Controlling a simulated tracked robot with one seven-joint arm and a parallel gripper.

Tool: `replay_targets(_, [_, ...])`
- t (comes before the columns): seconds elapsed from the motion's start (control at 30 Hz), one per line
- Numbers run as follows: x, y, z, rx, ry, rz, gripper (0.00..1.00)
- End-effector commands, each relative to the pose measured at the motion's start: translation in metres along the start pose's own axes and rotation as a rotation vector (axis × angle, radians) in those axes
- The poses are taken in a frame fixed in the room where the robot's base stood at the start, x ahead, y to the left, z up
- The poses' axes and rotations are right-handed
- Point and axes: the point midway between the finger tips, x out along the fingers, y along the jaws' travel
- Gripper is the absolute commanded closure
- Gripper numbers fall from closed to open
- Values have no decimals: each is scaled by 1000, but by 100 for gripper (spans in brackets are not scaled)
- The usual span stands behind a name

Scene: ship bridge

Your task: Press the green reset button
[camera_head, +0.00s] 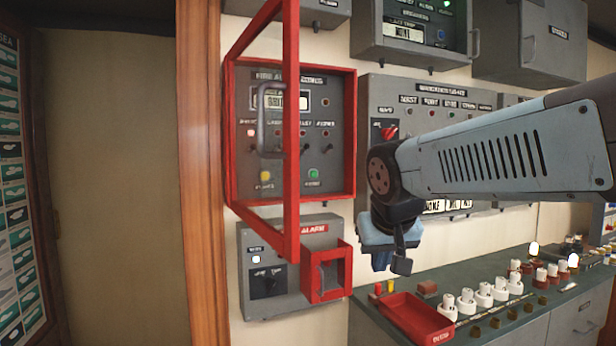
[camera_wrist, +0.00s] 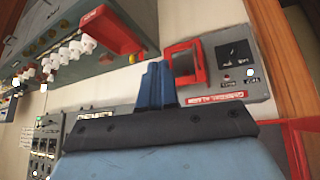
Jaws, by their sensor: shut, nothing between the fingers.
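The green button (camera_head: 313,173) is at the lower right of a grey panel (camera_head: 240,130) inside a red frame on the wall. A yellow button (camera_head: 265,176) is to its left. The panel's red-framed door (camera_head: 291,100) stands swung open toward me, and its upright crosses in front of the panel, left of the green button. My gripper (camera_head: 380,264) is right of and below the green button, apart from it, pointing down. In the wrist view its blue fingers (camera_wrist: 156,84) are together and empty. The green button does not show in the wrist view.
Below the panel is a grey alarm box (camera_head: 262,292) with a red guard (camera_head: 328,270); it shows in the wrist view (camera_wrist: 236,68). A counter (camera_head: 500,290) at lower right holds a red tray (camera_head: 415,318), white fuses and small parts. More grey panels (camera_head: 415,100) are behind my arm.

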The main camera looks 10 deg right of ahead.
Motion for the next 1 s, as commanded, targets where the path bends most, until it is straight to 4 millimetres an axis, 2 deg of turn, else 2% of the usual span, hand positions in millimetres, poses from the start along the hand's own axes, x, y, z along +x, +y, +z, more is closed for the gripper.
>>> replay_targets(0.1, [3, -1, -43, 30, 43, 40, 100])
replay_targets(0.37, [10, -9, -136, 100, 157, 102, 100])
replay_targets(0.6, [22, -23, -215, 157, 266, 127, 100])
replay_targets(0.8, [31, -35, -257, 188, 329, 128, 100])
replay_targets(1.0, [34, -40, -272, 201, 354, 125, 100])
